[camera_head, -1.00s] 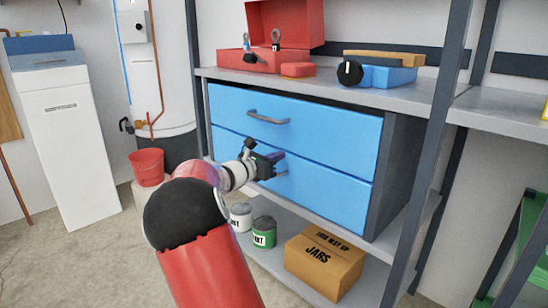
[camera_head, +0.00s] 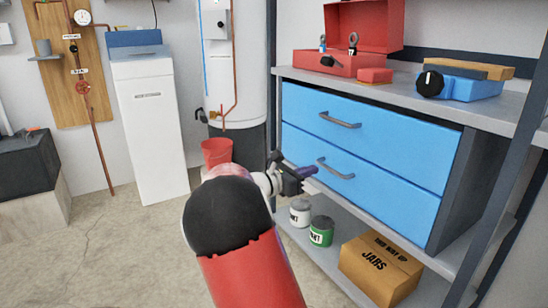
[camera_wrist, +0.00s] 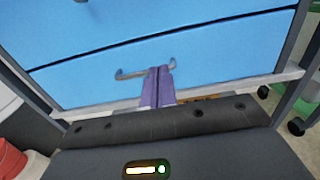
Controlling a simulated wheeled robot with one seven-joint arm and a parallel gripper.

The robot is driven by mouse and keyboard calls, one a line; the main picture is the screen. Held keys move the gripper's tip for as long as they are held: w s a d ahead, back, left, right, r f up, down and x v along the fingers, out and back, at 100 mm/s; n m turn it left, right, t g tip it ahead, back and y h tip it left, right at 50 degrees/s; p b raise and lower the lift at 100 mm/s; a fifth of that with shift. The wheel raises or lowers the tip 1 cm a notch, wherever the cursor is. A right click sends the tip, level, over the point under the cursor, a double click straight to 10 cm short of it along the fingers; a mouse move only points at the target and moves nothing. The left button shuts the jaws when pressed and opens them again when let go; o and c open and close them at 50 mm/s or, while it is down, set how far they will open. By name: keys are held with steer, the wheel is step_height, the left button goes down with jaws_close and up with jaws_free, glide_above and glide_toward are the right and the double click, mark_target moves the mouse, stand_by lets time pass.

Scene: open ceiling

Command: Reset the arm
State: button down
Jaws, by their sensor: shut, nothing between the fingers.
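My gripper (camera_head: 308,171) is in front of the blue drawer unit, close to the lower drawer (camera_head: 364,192). Its purple fingers are together with nothing between them, as the wrist view (camera_wrist: 158,88) also shows. In the wrist view the fingertips overlap the lower drawer's grey handle (camera_wrist: 132,75).
The grey shelf (camera_head: 490,112) above holds a red toolbox (camera_head: 340,62) and a blue case (camera_head: 470,88). Paint cans (camera_head: 321,231) and a cardboard box (camera_head: 382,268) stand on the lower shelf. The floor at left is open.

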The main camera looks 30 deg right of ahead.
steer(key=s+a+f+m+y+p, duration=0.1)
steer(key=s+a+m+y+p, duration=0.1)
steer(key=s+a+m+y, duration=0.3)
steer(key=s+m+y+p, duration=0.1)
steer(key=s+m+y, duration=0.2)
steer(key=s, duration=0.5)
steer(key=s+a+r+m+t+y+p, duration=0.1)
steer(key=s+a+m+t+y+p, duration=0.1)
steer(key=s+a+m+y, duration=0.3)
steer(key=s+a+r+m+t+y+p, duration=0.1)
steer(key=s+a+m+y, duration=0.4)
steer(key=s+a, duration=0.5)
steer(key=a+t+p, duration=0.1)
steer(key=a, duration=0.6)
steer(key=shift+s+a+r+m, duration=0.25)
steer(key=shift+s+r+m, duration=0.05)
steer(key=shift+s+m, duration=0.1)
